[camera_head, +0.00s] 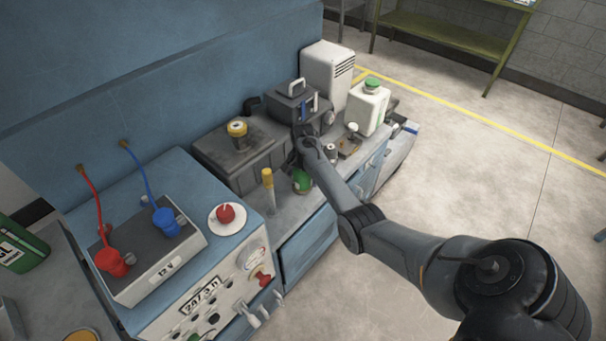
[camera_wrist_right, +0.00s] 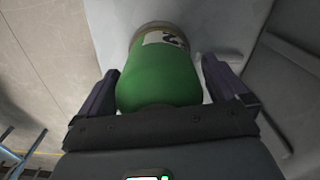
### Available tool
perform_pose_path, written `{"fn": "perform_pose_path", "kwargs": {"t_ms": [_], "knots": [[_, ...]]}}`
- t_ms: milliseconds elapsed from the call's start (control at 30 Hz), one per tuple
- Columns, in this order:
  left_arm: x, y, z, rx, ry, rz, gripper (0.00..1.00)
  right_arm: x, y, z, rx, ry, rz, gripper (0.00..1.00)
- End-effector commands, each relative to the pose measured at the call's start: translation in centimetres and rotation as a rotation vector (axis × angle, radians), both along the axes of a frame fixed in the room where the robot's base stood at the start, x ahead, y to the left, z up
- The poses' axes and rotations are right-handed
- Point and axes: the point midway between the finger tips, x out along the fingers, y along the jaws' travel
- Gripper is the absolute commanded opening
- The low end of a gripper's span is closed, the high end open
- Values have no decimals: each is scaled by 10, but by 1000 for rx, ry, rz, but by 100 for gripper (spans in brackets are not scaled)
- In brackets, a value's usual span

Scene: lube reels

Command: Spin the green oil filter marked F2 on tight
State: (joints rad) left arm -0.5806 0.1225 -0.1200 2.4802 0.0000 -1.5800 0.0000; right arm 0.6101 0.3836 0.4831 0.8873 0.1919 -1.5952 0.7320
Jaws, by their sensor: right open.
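The green oil filter (camera_head: 301,182) sits low on the bench's front side in the head view, below my right wrist. In the right wrist view the green filter (camera_wrist_right: 160,82) fills the space between the fingers, with a white label showing a "2" near its far end. My right gripper (camera_wrist_right: 161,68) is open, one finger on each side of the filter. A gap shows on the right; I cannot tell whether the left finger touches. In the head view my forearm and wrist partly hide that gripper. My left gripper is in neither view.
A yellow-topped upright cylinder (camera_head: 268,180) stands left of the filter. A dark grey block (camera_head: 235,155) lies behind, and a white jug with a green cap (camera_head: 368,106) stands further right. A blue panel with a red knob (camera_head: 226,213) is at left. Open floor lies right.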

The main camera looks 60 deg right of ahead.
Motion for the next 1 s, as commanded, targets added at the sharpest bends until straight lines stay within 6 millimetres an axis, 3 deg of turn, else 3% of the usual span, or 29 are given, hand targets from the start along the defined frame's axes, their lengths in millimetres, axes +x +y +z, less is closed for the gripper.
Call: {"fn": "perform_pose_path", "kwargs": {"t_ms": [133, 533, 733, 1000], "knots": [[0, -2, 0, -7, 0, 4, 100, 0, 0, 0, 0, 0, 0, 97], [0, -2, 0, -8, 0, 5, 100, 0, 0, 0, 0, 0, 0, 36], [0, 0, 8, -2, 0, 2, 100, 0, 0, 3, 2, 1, -61, 34], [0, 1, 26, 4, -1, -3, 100, -2, 1, 3, 3, 2, -362, 33]]}}
